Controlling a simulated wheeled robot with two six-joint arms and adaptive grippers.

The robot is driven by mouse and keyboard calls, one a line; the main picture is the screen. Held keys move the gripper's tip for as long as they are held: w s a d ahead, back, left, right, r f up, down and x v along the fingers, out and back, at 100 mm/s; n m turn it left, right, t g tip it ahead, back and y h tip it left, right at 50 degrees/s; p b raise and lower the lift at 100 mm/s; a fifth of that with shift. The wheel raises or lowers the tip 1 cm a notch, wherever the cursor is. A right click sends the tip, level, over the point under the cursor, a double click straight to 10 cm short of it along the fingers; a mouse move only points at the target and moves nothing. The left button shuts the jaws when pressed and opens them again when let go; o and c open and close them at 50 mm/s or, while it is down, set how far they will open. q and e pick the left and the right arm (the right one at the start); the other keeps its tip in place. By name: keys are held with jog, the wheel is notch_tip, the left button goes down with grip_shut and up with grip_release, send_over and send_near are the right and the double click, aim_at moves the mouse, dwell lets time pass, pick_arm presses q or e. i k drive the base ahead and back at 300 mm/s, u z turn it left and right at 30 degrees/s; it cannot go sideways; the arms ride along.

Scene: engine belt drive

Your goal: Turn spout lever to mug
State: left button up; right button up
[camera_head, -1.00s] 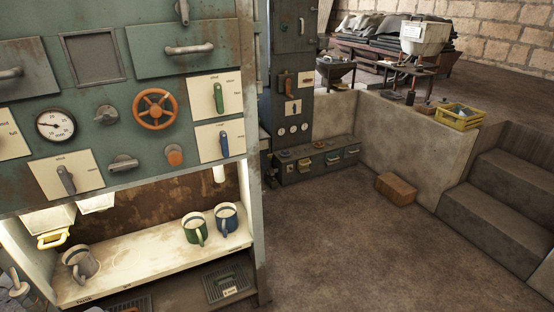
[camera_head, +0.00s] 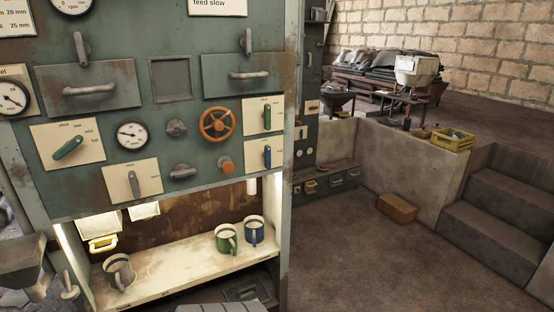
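A green cabinet front carries several levers on cream plates. A grey lever (camera_head: 133,184) stands nearly upright on the lower plate. A green-handled lever (camera_head: 68,148) is tilted on the left plate. A green lever (camera_head: 267,116) and a blue lever (camera_head: 267,156) stand upright at the right. I cannot read which plate is the spout's. On the lit shelf (camera_head: 175,268) below, a grey mug (camera_head: 120,272) is at left, a green mug (camera_head: 227,240) and a blue mug (camera_head: 254,231) at right. A pale spout (camera_head: 251,187) hangs above the blue mug.
An orange handwheel (camera_head: 217,124), gauges and drawer handles also stick out of the cabinet. A chute with a yellow handle (camera_head: 103,244) hangs above the shelf's left. Open floor (camera_head: 345,255) lies to the right, with a brown block (camera_head: 397,208) and stone steps (camera_head: 500,220).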

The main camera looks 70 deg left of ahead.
aim_at(265, 154)
jog(key=u, duration=0.15)
jog(key=i, duration=1.2)
jog(key=u, duration=0.95)
jog(key=i, duration=0.8)
jog(key=u, duration=0.9)
